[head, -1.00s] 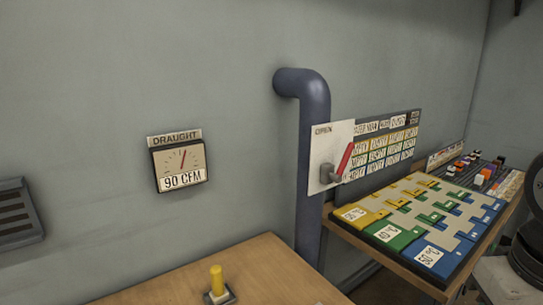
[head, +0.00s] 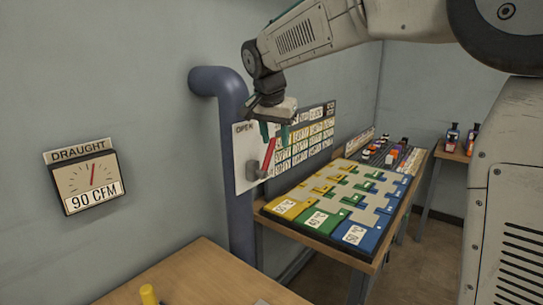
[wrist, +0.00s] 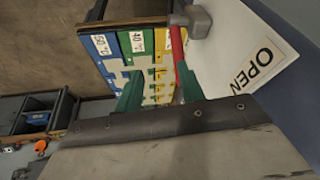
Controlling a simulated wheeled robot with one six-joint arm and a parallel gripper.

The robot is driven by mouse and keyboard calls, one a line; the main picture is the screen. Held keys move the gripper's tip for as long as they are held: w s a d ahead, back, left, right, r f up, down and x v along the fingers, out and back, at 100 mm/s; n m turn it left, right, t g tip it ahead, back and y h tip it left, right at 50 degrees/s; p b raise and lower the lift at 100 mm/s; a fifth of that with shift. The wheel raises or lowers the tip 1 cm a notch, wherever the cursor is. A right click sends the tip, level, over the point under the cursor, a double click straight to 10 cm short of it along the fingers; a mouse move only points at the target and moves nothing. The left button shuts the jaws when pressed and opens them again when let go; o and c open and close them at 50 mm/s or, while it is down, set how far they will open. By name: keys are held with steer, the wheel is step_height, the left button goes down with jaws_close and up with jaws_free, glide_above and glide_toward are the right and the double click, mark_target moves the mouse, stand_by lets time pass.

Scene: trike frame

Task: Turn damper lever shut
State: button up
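The damper lever (head: 268,154) is a red bar on a grey pivot, mounted on a white plate (head: 243,168) marked OPEN on the blue pipe. It slants up and to the right. My gripper (head: 274,131) is at the lever's upper end, its green fingers apart. In the wrist view the red lever (wrist: 177,45) runs down close by the right green finger, which partly covers it. My gripper (wrist: 158,88) is open there; I cannot tell whether a finger touches the lever. The draught gauge (head: 86,178) on the wall reads 90 CFM.
The blue pipe (head: 239,215) stands behind the plate. A table with a coloured panel (head: 330,212) of yellow, green and blue blocks is to the right. Bottles stand on a far shelf.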

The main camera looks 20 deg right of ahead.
mark_target(271, 155)
steer(key=w, duration=0.3)
steer(key=shift+a+f+m, duration=0.2)
steer(key=shift+a+m, duration=0.2)
steer(key=shift+w+f, duration=0.25)
steer(key=x, duration=0.7)
steer(key=shift+w+d, duration=0.1)
steer(key=shift+d, duration=0.05)
jaws_close()
